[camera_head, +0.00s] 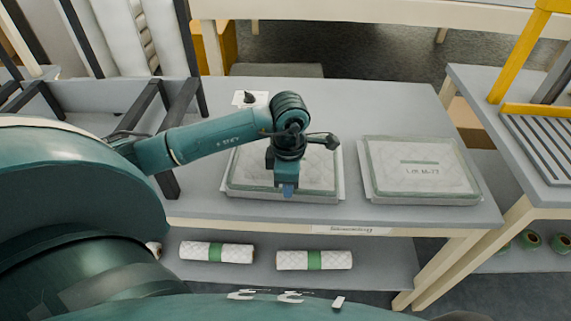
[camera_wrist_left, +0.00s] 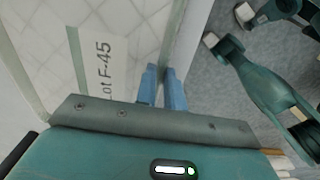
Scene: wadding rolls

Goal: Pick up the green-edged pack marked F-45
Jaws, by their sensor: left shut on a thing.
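The green-edged pack (camera_head: 248,168) lies flat on the grey table, partly hidden by my left arm. In the left wrist view the same quilted pack (camera_wrist_left: 135,25) shows a label reading "Lot F-45". My left gripper (camera_head: 289,190) points down at the pack's near edge in the head view. In the left wrist view its blue fingers (camera_wrist_left: 163,90) are close together at the pack's edge, shut on it. I cannot tell any gap between pack and table. My right gripper is not in view.
A similar green-edged pack (camera_head: 422,168) lies to the right; its label is too small to read surely. A black rack (camera_head: 168,110) stands at the left. Another table (camera_head: 500,95) stands at right.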

